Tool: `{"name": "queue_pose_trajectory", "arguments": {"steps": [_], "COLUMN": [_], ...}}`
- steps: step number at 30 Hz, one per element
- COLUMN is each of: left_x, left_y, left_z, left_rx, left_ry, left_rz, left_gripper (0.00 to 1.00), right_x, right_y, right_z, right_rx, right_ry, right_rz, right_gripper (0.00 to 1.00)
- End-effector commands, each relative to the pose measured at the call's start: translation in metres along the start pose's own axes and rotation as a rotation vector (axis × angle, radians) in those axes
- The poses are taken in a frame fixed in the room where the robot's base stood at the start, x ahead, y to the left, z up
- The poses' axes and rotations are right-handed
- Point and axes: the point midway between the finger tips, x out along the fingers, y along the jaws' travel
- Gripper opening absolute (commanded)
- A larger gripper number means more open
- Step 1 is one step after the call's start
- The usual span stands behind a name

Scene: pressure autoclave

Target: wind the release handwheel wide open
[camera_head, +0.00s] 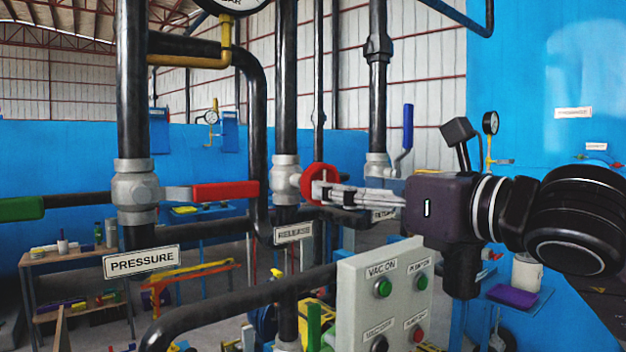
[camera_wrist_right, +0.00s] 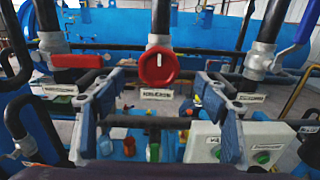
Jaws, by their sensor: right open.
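The release handwheel is a red round knob (camera_head: 306,184) on a grey valve body, above a RELEASE sign (camera_head: 293,233). In the right wrist view the handwheel (camera_wrist_right: 158,70) faces me, centred, with a white mark upright on its upper half. My right gripper (camera_head: 323,194) comes in from the right with its fingertips at the wheel in the head view. In the wrist view the right gripper (camera_wrist_right: 157,82) is open, one finger on each side below the wheel, with gaps showing. I cannot tell whether a fingertip touches it. My left gripper is not in view.
A red lever (camera_head: 225,190) on the PRESSURE valve lies left of the handwheel. A blue lever (camera_head: 407,128) stands to the right. A grey control box (camera_head: 385,290) with buttons sits below my right gripper. Dark pipes run closely around the valve.

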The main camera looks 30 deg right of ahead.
Motion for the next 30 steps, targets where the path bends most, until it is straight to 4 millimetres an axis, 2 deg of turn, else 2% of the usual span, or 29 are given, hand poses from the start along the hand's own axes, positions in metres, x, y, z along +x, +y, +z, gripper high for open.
{"name": "queue_pose_trajectory", "arguments": {"steps": [1, 6, 10, 16, 21, 25, 30], "left_x": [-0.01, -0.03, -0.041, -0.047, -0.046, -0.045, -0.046], "left_y": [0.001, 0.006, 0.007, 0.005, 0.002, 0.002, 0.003], "left_z": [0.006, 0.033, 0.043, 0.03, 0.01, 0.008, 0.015], "left_rx": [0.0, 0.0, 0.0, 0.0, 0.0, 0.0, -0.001], "left_ry": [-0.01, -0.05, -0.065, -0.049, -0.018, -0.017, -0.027], "left_rz": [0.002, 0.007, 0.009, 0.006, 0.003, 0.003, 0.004], "left_gripper": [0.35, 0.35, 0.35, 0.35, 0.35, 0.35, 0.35], "right_x": [0.007, 0.034, 0.051, 0.066, 0.068, 0.068, 0.068], "right_y": [0.001, 0.002, 0.002, 0.002, 0.002, 0.002, 0.002], "right_z": [0.004, 0.005, 0.004, 0.001, 0.0, -0.001, 0.0], "right_rx": [0.001, 0.002, 0.003, 0.001, 0.0, 0.0, 0.0], "right_ry": [0.003, 0.004, 0.002, 0.001, 0.001, 0.001, 0.001], "right_rz": [0.004, 0.005, 0.006, 0.005, 0.004, 0.004, 0.004], "right_gripper": [0.67, 0.67, 0.67, 0.67, 0.67, 0.67, 0.48]}}
